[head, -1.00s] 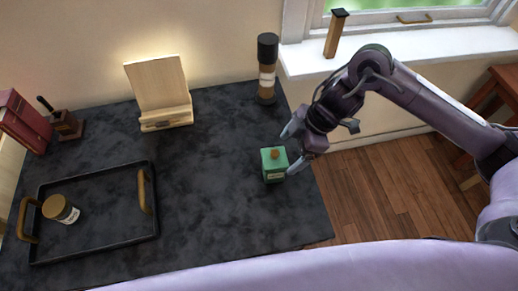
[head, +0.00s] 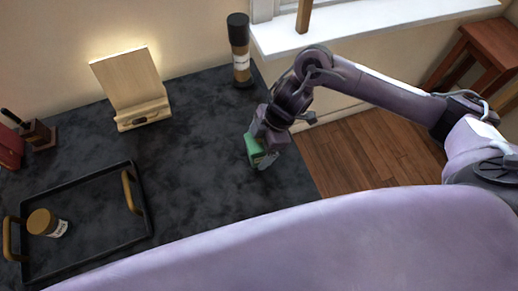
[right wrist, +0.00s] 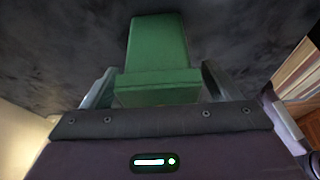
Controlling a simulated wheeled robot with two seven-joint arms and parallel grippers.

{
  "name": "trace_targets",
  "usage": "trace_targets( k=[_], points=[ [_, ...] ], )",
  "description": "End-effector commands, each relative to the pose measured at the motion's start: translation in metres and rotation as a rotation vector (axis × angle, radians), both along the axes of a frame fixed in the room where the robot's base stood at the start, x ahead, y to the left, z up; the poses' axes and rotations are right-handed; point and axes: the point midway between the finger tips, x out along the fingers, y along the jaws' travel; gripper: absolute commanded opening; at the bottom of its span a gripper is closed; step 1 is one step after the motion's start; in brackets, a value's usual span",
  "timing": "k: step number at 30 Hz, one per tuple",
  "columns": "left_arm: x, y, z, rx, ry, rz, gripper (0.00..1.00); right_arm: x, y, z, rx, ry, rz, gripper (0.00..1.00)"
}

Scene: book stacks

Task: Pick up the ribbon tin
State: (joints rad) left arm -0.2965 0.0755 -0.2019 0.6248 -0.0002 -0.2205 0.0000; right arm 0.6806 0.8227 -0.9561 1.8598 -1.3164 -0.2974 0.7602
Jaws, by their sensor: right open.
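The green box-shaped tin (head: 254,150), which I take for the ribbon tin, stands on the dark countertop near its right edge. My right gripper (head: 264,157) is right at it and hides most of it in the head view. In the right wrist view the green tin (right wrist: 158,52) lies between the two fingers of my right gripper (right wrist: 157,88), one at each side. The jaws are open around it. Whether a finger touches the tin, I cannot tell. My left gripper is not in view.
A black tray (head: 95,258) with a brown-lidded jar (head: 46,222) is at the left. A wooden stand (head: 132,88) and a tall dark-topped bottle (head: 240,52) stand along the wall. The middle of the countertop (head: 195,150) is clear.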

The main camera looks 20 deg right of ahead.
Motion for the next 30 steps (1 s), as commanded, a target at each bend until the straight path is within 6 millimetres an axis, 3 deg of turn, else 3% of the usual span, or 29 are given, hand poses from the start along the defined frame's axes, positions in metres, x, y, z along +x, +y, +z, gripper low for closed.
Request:
trace_targets(
  k=[4, 15, 23, 30],
  points=[
    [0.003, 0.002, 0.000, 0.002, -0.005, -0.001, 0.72, 0.000, 0.000, 0.000, 0.000, 0.000, 0.000, 0.80],
    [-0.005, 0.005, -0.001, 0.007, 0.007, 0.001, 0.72, 0.000, 0.000, 0.001, 0.001, -0.001, 0.001, 0.33],
    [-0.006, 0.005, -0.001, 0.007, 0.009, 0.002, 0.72, 0.001, 0.000, 0.003, 0.001, -0.002, 0.000, 0.33],
    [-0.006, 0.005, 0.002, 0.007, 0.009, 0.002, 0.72, 0.001, 0.001, 0.024, 0.003, -0.005, 0.002, 0.33]
  ],
)
